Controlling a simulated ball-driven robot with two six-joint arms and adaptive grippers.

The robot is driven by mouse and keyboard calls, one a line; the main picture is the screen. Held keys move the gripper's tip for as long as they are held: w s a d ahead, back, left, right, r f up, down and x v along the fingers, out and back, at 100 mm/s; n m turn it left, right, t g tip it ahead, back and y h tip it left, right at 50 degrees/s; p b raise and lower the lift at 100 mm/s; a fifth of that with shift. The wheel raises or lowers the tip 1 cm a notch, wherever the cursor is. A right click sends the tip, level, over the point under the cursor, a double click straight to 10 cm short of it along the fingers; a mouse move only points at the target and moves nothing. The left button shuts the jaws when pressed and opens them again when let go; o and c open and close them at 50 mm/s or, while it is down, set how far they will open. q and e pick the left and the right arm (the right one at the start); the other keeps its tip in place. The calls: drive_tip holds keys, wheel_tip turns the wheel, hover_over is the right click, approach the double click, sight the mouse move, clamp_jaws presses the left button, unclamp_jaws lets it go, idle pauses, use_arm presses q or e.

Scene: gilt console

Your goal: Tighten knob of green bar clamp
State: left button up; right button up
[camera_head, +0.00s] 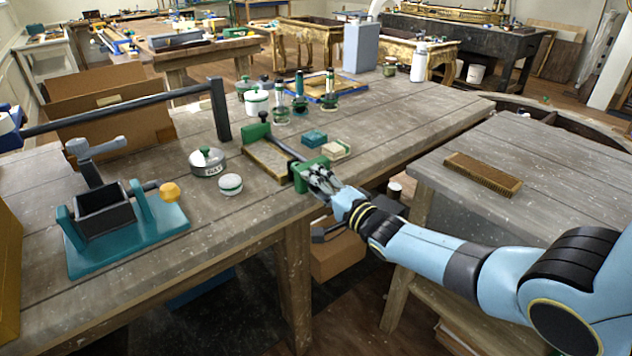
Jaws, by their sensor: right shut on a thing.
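My right gripper (319,180) is at the near jaw, on the side facing me, and is shut on the clamp's knob. The fingers hide the knob. My left gripper is not in view.
A teal-based fixture (130,240) with a yellow knob stands at the left. A lidded tin (207,162), a round white-topped tin (230,184), and small teal (314,138) and cream blocks (336,149) sit near the clamp. A side table (540,165) holds a brush-like block (483,173).

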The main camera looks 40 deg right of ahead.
drive_tip(key=shift+s+f+m, duration=0.15)
drive_tip(key=shift+m, duration=0.8)
drive_tip(key=shift+s+f+m, duration=0.1)
drive_tip(key=shift+f+m, duration=0.05)
drive_tip(key=shift+m, duration=0.8)
drive_tip(key=o, duration=0.9)
drive_tip(key=shift+s+d, duration=0.1)
drive_tip(key=shift+r, duration=0.2)
drive_tip(key=s, duration=0.8)
drive_tip(key=s+d, duration=0.1)
drive_tip(key=s, duration=0.3)
drive_tip(key=shift+o, duration=0.5)
